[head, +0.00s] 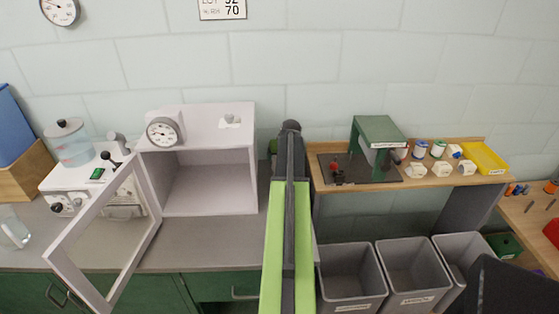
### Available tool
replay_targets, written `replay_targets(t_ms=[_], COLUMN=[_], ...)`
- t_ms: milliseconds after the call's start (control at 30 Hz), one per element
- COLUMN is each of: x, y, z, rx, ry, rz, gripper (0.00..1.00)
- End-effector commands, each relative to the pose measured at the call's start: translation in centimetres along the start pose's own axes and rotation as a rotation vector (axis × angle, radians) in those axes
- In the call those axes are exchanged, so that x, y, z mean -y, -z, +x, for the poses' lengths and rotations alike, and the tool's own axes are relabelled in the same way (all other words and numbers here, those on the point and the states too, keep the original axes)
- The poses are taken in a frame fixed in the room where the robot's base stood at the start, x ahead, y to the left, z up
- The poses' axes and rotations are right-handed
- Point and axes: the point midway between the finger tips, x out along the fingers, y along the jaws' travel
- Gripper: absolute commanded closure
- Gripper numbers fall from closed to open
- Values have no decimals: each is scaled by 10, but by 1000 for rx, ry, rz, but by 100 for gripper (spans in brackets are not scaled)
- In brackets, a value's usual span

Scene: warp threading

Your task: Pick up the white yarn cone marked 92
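I cannot read a 92 on any item, so the white cone marked 92 cannot be singled out. Several small white items stand on the wooden shelf at the right. In the back row are one with a blue top (421,149), one with a green top (438,148) and one with blue on it (455,151). In front are three plain white blocky pieces, at left (416,170), middle (442,168) and right (467,167). My arm reaches up the middle, and its dark end (291,127) is well left of these items. The fingers cannot be made out.
A white open cabinet (208,190) with its door swung out stands left of my arm. A green press-like stand (379,133) and a yellow tray (484,158) flank the white items. Grey bins (351,276) stand below the shelf. A wall sign (222,9) is partly cut off.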

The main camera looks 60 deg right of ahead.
Motion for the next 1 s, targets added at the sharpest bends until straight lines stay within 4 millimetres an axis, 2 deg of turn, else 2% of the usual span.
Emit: replay_targets(t_ms=[67,567,833,1000], x=[0,0,1,1], y=[0,0,2,10], z=[0,0,-2,-15], rx=[0,0,0,0], ry=[0,0,0,1], rz=[0,-1,-1,-1], gripper=[32,97,98,98])
